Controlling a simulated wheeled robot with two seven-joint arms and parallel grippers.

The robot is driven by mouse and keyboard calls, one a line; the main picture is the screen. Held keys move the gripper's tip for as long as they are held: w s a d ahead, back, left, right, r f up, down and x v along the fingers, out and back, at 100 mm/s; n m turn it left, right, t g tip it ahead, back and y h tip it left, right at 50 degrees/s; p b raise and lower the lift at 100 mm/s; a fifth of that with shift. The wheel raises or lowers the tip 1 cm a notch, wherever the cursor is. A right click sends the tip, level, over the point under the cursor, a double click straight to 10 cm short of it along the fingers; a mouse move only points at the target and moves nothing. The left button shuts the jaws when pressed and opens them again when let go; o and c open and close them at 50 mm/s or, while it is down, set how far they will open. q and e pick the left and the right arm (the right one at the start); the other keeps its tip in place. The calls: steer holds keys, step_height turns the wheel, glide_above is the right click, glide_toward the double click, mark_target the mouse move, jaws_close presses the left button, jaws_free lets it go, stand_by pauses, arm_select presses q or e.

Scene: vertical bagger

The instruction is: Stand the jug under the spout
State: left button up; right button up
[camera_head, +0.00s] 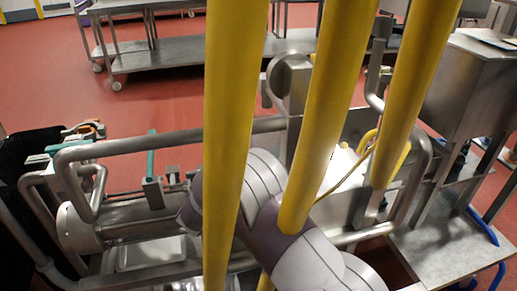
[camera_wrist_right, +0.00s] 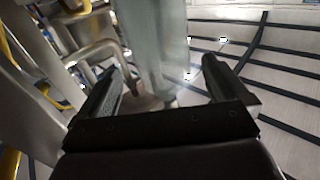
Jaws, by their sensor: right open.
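I cannot make out the jug or the spout for certain in either view. In the right wrist view my right gripper (camera_wrist_right: 162,85) is open, its two dark fingers spread wide. Beyond and between the fingers stands a pale, glassy upright shape (camera_wrist_right: 160,40). I cannot tell whether it is the jug or part of the machine, nor whether the fingers touch it. My left gripper cannot be made out in the head view.
Thick yellow bars (camera_head: 232,130) cross close in front of the head camera. Behind them is a bent metal rail frame (camera_head: 170,138). A steel cabinet (camera_head: 470,85) stands at right, and a steel trolley (camera_head: 170,70) at the back. Red floor (camera_head: 150,105) lies open between.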

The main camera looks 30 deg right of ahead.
steer(key=shift+v, duration=2.3)
